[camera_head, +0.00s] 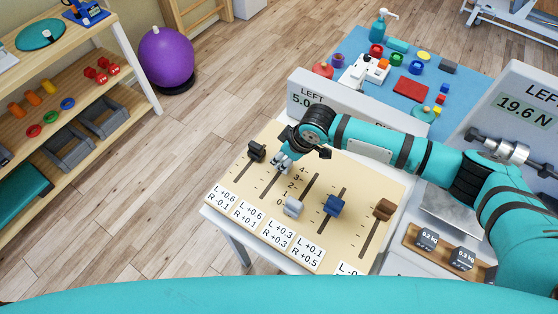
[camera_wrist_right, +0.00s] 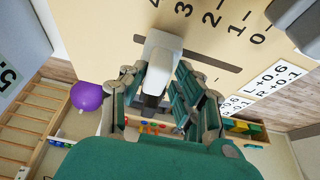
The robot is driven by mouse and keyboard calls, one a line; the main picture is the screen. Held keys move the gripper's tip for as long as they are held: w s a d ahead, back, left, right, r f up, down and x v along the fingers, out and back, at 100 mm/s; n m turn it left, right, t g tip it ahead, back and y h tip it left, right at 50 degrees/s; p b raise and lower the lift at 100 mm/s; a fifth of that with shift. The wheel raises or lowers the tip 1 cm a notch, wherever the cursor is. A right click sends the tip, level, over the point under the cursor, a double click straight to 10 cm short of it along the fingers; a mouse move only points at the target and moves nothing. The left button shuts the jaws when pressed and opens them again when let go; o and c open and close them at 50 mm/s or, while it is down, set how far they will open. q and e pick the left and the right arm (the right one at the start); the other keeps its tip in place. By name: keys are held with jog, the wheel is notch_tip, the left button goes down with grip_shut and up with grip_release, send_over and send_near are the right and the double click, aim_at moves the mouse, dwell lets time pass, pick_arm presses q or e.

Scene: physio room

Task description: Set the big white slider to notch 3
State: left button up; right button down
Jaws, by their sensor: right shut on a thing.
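A beige slider panel (camera_head: 232,176) stands in front of me with several slots and knobs. My right gripper (camera_head: 282,163) reaches down onto the second slot from the left. In the right wrist view its fingers (camera_wrist_right: 166,88) are shut on a white slider knob (camera_wrist_right: 164,45). The knob sits toward the high end of its slot, near numerals 3 and 4; its exact notch is hard to tell. In the head view the arm and fingers mostly hide this knob. My left gripper is not in view.
A black knob (camera_head: 257,151) is left of my gripper. A light grey knob (camera_head: 293,207), a blue knob (camera_head: 336,206) and a brown knob (camera_head: 383,209) are to its right. A display (camera_head: 301,91) stands behind the panel, partly covered by my arm. Labelled weights (camera_head: 428,238) lie right.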

jog(key=c, duration=1.2)
grip_release()
jog(key=shift+s+a, duration=0.1)
jog(key=shift+s, duration=0.05)
jog(key=shift+o, duration=0.2)
jog(key=v, duration=1.2)
jog(key=shift+s+f, duration=0.1)
